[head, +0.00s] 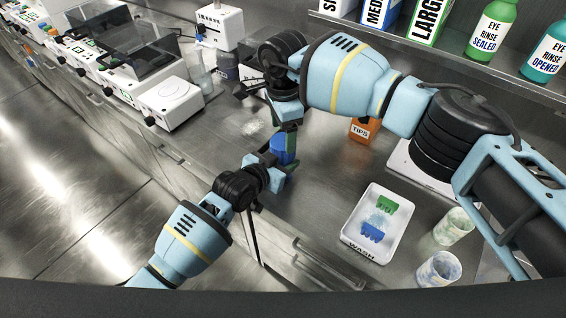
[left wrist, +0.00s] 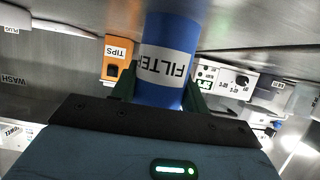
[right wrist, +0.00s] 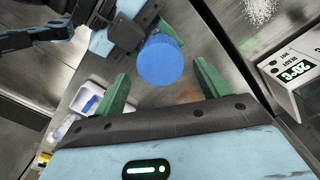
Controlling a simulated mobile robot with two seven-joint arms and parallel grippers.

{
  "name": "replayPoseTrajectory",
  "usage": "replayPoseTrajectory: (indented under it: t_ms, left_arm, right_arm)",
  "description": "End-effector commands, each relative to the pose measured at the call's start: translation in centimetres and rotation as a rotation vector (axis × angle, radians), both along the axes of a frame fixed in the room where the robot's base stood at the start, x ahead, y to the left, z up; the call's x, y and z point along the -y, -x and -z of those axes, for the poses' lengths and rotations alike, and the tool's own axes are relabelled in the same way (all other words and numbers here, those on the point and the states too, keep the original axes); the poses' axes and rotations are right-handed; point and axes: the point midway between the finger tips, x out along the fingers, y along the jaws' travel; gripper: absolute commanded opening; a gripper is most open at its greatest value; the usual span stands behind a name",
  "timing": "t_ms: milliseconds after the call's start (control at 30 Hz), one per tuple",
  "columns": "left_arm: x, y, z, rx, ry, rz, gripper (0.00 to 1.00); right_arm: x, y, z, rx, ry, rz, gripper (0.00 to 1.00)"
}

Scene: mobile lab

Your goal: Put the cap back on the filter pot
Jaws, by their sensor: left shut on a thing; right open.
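The filter pot (left wrist: 166,62) is a blue cylinder with a white band lettered FILTER. My left gripper (head: 274,167) is shut on it, with a green finger on each side in the left wrist view. In the head view the blue pot (head: 280,146) shows between my two grippers. In the right wrist view its top is a flat, plain blue disc (right wrist: 159,60), which looks like the cap; the seam is not visible. My right gripper (head: 286,124) is open above the pot, its green fingers apart with the disc between and beyond them.
A white WASH tray (head: 351,238) holds a green and a blue piece. Two cloudy cups (head: 438,270) stand right of it. White powder lies on the bench at the left. The bench edge runs under my left arm.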

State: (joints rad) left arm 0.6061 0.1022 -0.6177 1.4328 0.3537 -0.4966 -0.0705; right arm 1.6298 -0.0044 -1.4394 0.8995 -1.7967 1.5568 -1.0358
Motion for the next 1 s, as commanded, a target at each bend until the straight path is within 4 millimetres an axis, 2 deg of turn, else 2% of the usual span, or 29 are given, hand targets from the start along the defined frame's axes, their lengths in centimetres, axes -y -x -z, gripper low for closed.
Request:
replayPoseTrajectory:
  t_ms: [200,600,767,1000]
  left_arm:
    - [0.0,0.0,0.0,-0.001,-0.001,0.0,0.0]
    - [0.0,0.0,0.0,-0.001,-0.001,0.0,0.0]
    - [0.0,0.0,0.0,-0.001,-0.001,0.0,0.0]
    - [0.0,0.0,0.0,-0.001,-0.001,0.0,0.0]
  right_arm:
    - [0.1,-0.1,-2.1,0.003,0.001,-0.165,0.74]
    - [0.0,0.0,-2.2,0.0,0.001,-0.193,0.74]
    - [0.0,0.0,-1.1,-0.001,0.002,-0.192,0.74]
    - [0.0,0.1,2.3,-0.002,0.002,-0.192,0.74]
